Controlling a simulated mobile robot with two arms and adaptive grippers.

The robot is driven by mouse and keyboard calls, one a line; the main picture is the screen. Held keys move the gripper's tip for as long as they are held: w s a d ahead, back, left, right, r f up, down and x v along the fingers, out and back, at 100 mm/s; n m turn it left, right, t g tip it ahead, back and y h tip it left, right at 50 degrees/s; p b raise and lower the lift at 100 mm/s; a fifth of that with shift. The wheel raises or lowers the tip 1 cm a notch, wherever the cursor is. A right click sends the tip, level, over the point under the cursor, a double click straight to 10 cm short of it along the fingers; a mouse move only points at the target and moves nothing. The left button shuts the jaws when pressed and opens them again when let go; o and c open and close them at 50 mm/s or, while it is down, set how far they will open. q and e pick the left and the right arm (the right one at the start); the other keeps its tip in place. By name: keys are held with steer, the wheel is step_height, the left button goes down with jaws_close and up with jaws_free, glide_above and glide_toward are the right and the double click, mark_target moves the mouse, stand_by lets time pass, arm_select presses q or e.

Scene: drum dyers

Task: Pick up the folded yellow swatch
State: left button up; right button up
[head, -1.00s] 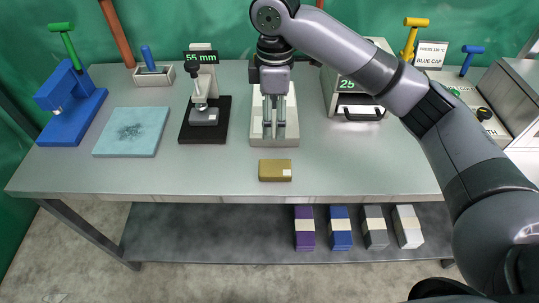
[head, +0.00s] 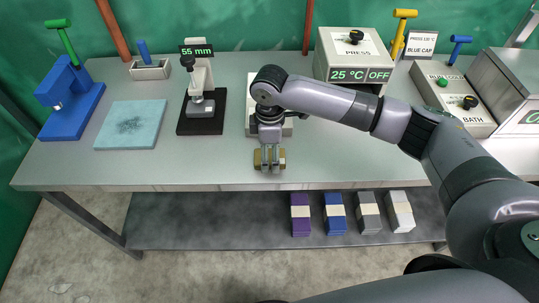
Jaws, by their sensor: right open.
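The folded yellow swatch (head: 282,160), a small mustard-coloured block, lies on the grey table near its front edge. In the head view my right gripper (head: 270,160) points down directly over it, and the fingers hide its middle. Parts of the swatch show to the left and right of the fingers. The right gripper is open; whether the fingertips touch the swatch cannot be told. My left gripper is not in view.
Behind the gripper is a pale block-like stand (head: 252,118). To the left are a black-based gauge (head: 202,115), a teal pad (head: 127,125) and a blue punch (head: 72,108). The press (head: 350,52) stands back right. Colored stacks (head: 334,220) sit on the lower shelf.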

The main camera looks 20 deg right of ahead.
mark_target(270, 156)
steer(key=shift+f, duration=0.75)
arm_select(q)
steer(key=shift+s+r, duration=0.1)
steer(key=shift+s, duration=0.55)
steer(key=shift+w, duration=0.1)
arm_select(e)
steer(key=shift+c, duration=0.3)
steer(key=c, duration=0.4)
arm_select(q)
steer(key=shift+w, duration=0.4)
arm_select(e)
steer(key=c, duration=0.7)
steer(key=shift+r, duration=0.1)
steer(key=shift+c, duration=0.2)
step_height(270, 156, up, 20)
steer(key=b, duration=0.2)
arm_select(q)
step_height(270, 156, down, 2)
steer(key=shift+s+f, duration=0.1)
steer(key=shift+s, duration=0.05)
arm_select(e)
steer(key=s+d+f+m, duration=0.4)
steer(key=s+f+m, duration=0.5)
steer(key=s+m, duration=0.5)
steer(key=shift+f+m, duration=0.15)
steer(key=shift+m, duration=0.25)
